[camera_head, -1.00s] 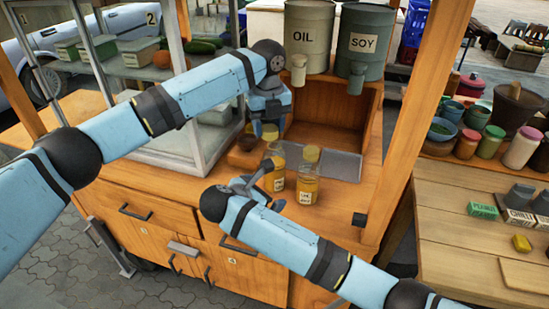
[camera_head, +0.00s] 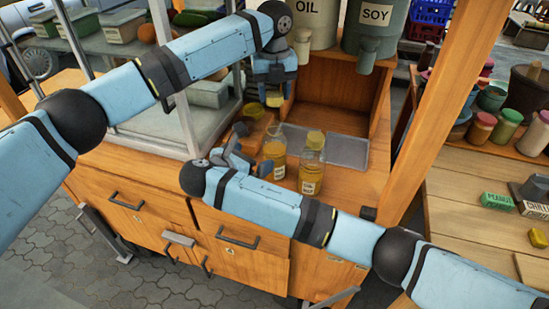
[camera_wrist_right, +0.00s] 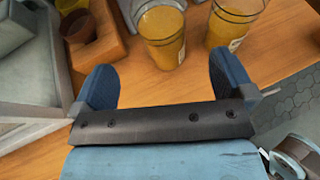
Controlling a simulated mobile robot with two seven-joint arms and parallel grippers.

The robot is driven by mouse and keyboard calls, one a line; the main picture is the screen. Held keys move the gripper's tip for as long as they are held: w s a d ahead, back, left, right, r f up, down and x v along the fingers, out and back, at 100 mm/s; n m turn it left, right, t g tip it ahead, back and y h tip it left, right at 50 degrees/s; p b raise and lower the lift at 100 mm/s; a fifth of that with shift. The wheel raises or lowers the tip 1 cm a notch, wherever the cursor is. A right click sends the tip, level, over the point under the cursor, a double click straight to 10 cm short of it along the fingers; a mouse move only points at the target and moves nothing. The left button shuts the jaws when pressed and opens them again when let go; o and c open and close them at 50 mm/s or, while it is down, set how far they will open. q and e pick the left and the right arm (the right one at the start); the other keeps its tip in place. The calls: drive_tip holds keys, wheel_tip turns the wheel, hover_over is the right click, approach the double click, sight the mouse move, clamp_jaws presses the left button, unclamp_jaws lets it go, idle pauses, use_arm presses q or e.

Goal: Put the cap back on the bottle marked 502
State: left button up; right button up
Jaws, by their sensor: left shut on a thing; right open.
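Two glass bottles of yellow-brown contents stand upright side by side on the wooden counter: the left bottle (camera_head: 274,158) and the right bottle (camera_head: 311,170). Both also show in the right wrist view, the left one (camera_wrist_right: 163,38) and the right one (camera_wrist_right: 236,24). Their label print is too small to read. The right bottle has a yellowish top; the left bottle's top looks uncapped. My left gripper (camera_head: 274,92) is shut on a small yellowish cap (camera_head: 275,100), above and apart from the left bottle. My right gripper (camera_wrist_right: 165,82) is open and empty, just short of the left bottle.
The OIL canister (camera_head: 314,22) and SOY canister (camera_head: 372,30) stand on a wooden shelf box behind. A grey metal tray (camera_head: 348,152) is set in the counter behind the bottles. A glass case stands left, a wooden post right. A brown cup (camera_wrist_right: 78,26) sits left in the wrist view.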

sight(267, 152)
drive_tip(key=x, duration=0.9)
drive_tip(key=shift+w+d+f, duration=0.2)
drive_tip(key=shift+w+d, duration=0.05)
drive_tip(key=shift+w, duration=0.05)
drive_tip(key=c, duration=1.3)
use_arm(q)
drive_tip(key=shift+f, duration=2.5)
drive_tip(key=shift+f, duration=0.1)
drive_tip(key=shift+f, duration=0.8)
drive_tip(key=shift+f, duration=0.55)
drive_tip(key=o, duration=0.6)
use_arm(e)
drive_tip(key=c, duration=0.5)
use_arm(q)
drive_tip(key=shift+o, duration=1.4)
use_arm(e)
drive_tip(key=shift+o, duration=0.2)
